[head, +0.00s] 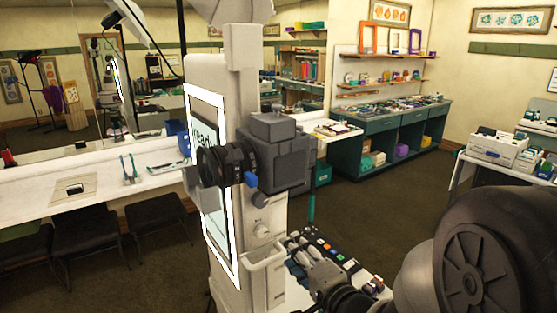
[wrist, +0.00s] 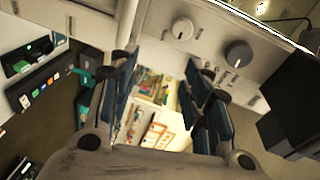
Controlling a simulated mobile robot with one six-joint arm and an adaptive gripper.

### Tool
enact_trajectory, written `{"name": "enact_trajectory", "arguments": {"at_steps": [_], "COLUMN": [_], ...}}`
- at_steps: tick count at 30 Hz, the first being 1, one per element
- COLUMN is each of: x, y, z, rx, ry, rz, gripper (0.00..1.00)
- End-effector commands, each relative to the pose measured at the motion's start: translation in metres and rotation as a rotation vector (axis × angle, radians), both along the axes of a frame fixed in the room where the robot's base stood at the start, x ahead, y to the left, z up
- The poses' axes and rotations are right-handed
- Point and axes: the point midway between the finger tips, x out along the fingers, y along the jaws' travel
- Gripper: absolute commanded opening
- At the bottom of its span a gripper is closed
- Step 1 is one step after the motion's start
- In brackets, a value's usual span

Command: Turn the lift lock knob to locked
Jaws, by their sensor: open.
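Two round knobs sit on the side of the white column (head: 203,80). The dark grey knob (head: 260,199) is just under the camera body, and the white knob (head: 261,229) is below it. In the wrist view the white knob (wrist: 182,28) and the dark knob (wrist: 238,53) lie beyond my fingertips. Their small labels are unreadable, so I cannot tell which is the lift lock. My gripper (wrist: 165,72) is open and empty, with its blue-padded fingers apart, touching neither knob. In the head view my gripper (head: 300,253) is low and right of the column.
A black camera (head: 272,155) juts from the column above the knobs. A white handle (head: 266,256) sticks out below them. A white counter (head: 95,185) with chairs stands left, and shelves stand at the back.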

Motion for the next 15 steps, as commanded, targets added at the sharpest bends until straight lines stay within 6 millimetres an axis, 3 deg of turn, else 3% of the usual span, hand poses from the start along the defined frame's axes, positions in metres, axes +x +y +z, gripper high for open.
{"name": "enact_trajectory", "arguments": {"at_steps": [4,8,11,15], "x": [-0.007,-0.033,-0.064,-0.122], "y": [-0.04,-0.074,-0.096,-0.114], "z": [0.009,0.011,0.012,0.01], "rx": [-0.373,-0.664,-0.854,-1.066], "ry": [0.027,0.114,0.203,0.338], "rz": [-0.1,-0.135,-0.117,-0.015], "gripper": [0.45,0.45,0.45,0.45]}}
